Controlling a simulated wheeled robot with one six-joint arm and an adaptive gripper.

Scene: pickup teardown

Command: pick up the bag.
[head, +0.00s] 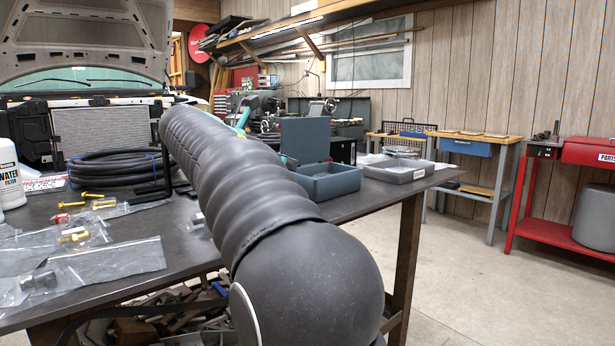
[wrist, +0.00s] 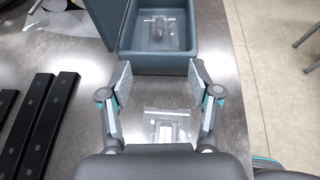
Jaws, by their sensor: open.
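My gripper (wrist: 160,76) is open in the wrist view, with its two fingers spread and nothing between the pads. A small clear bag (wrist: 172,128) with a pale label or part inside lies flat on the dark table between and below the fingers, nearer my wrist. Another clear bag (wrist: 176,42) with a small dark part lies inside the grey-blue box just beyond the fingertips. In the head view several clear bags, one of them a large bag (head: 115,261), lie on the table at left. My arm hides the gripper there.
The grey-blue box (head: 325,184) stands with its lid up; its front wall (wrist: 165,65) is close to the fingertips. Black bars (wrist: 22,115) lie left. A grey tray (head: 400,172), coiled hose (head: 115,172) and white bottle (head: 10,178) share the table. The table edge is right.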

